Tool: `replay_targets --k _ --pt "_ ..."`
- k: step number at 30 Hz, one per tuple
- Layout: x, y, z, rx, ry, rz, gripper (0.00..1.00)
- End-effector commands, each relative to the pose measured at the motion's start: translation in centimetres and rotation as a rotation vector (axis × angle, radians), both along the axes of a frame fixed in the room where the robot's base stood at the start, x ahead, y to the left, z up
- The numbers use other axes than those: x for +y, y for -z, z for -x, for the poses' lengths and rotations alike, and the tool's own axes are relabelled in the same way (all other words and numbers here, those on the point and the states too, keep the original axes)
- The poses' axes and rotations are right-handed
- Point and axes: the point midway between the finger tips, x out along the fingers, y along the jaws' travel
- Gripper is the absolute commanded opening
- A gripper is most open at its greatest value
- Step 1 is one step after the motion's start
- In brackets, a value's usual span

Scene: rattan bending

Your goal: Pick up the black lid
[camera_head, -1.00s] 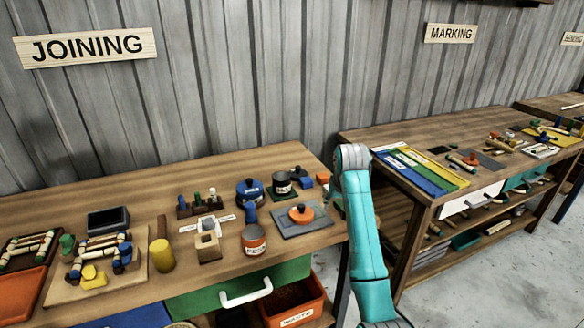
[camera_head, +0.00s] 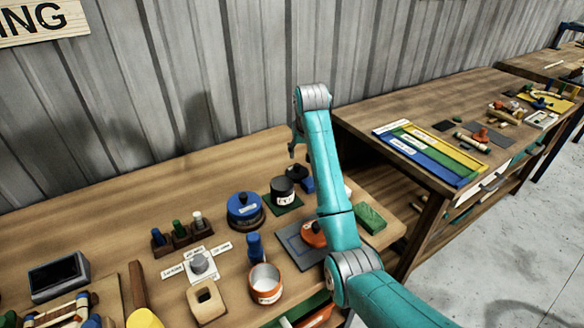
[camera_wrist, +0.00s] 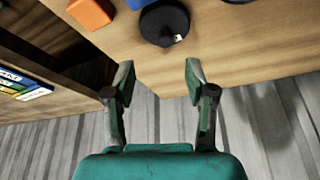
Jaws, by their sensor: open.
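The black lid (camera_head: 296,171), a round disc with a knob, lies on the bench behind the black labelled pot (camera_head: 283,190) in the head view; my arm and the pot are close to it there. In the wrist view the black lid (camera_wrist: 165,22) lies at the top, its knob showing. My gripper (camera_wrist: 157,78) is open and empty, its two fingers spread apart, with the lid ahead of the fingertips and not between them. In the head view my gripper (camera_head: 293,150) hangs just above and behind the lid, small and partly hidden.
A blue pot (camera_head: 244,210), an orange-banded cup (camera_head: 266,284) and a grey plate (camera_head: 290,238) with an orange lid (camera_head: 313,235) stand nearby. In the wrist view an orange block (camera_wrist: 91,13) sits left of the lid. The corrugated wall (camera_wrist: 255,130) is close behind my gripper.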

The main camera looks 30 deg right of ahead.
Motion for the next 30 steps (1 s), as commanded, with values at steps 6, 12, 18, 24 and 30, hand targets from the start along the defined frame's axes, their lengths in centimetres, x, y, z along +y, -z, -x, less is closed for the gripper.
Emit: replay_targets --k 6,12,18,24,30 --pt "-0.4 3.1 -1.1 0.003 0.000 -0.001 0.55" --pt "-0.6 4.5 -1.7 0.001 0.000 0.000 0.55" --pt "-0.6 6.1 -2.8 0.003 -0.001 -0.001 0.55" --pt "-0.8 8.4 -4.0 0.002 0.000 -0.001 0.55" --pt "-0.9 9.1 -4.3 0.000 0.000 0.000 0.55"
